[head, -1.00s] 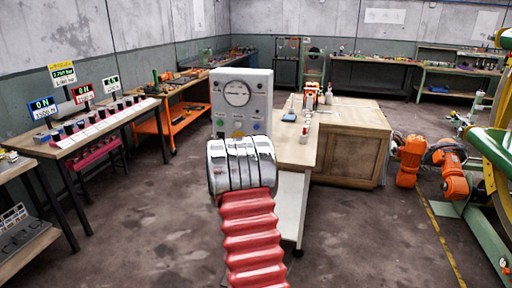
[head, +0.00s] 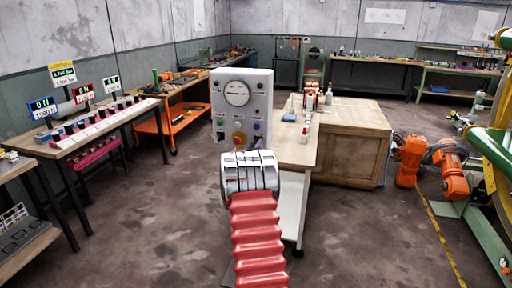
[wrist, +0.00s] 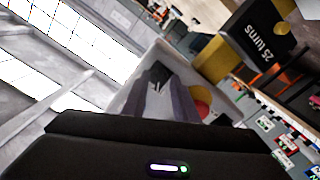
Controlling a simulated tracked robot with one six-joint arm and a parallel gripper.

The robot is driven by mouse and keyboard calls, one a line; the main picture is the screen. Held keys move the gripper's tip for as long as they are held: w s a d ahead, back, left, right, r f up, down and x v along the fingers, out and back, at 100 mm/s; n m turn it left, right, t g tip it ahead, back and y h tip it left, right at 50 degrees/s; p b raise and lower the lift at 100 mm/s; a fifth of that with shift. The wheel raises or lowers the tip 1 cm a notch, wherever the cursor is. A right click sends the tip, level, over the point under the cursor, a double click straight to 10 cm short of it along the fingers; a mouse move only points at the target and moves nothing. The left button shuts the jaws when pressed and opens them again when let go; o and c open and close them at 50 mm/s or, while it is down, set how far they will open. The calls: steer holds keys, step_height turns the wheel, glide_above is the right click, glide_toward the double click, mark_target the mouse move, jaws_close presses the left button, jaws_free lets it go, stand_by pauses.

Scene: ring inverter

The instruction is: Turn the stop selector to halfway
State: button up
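The grey control box (head: 226,108) stands upright with a round gauge (head: 237,93) at its top. On its lower face is a red round knob on a yellow base (head: 239,139), which looks like the stop selector; its setting is too small to read. The same red and yellow knob shows partly in the wrist view (wrist: 202,100). My gripper's dark fingers (wrist: 168,105) reach toward the panel, left of that knob, near a black part on it (wrist: 157,75). Contact and finger gap are unclear. In the head view my wrist hides the fingers.
A wooden workbench (head: 345,145) stands to the right behind the box. A long table with labelled signs (head: 90,122) is at left. Orange robot arms (head: 410,160) stand at far right. The floor between is open.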

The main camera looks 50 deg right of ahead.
steer(key=shift+c, duration=0.3)
jaws_close()
